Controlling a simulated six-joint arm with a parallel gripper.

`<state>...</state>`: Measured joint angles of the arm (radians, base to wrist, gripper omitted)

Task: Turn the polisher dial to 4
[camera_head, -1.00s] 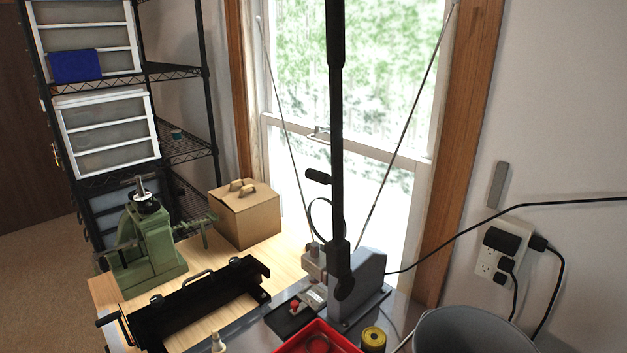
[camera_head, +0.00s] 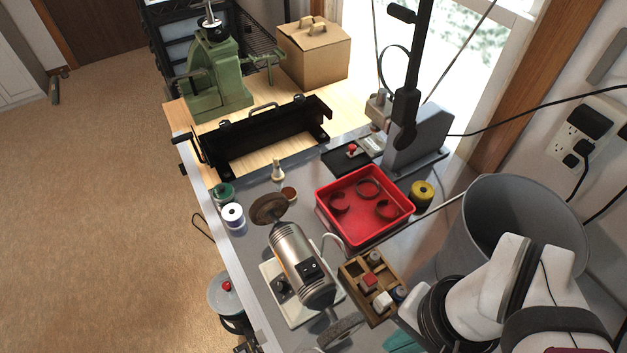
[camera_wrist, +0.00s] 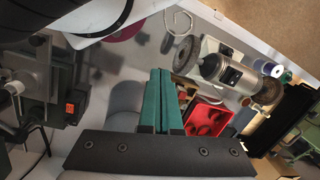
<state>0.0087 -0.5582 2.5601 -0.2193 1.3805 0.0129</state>
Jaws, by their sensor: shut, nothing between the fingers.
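The polisher (camera_head: 300,262) is a silver motor with a wheel at each end, on a pale base on the bench. A black switch plate is on its body. A small dark knob (camera_head: 282,287), which looks like the dial, sits on the base at its left; its setting is too small to read. The polisher also shows in the wrist view (camera_wrist: 220,72), upper right. My gripper (camera_wrist: 160,74) has two teal fingers pressed together and empty. The fingertips are apart from the polisher, left of it in the wrist view.
A red tray (camera_head: 352,232) with dark rings and a wooden box (camera_head: 362,304) of small blocks sit right of the polisher. A grey bucket (camera_head: 520,215) stands further right. Spools (camera_head: 233,215) stand near the left bench edge. A black folding brake (camera_head: 265,138) lies behind.

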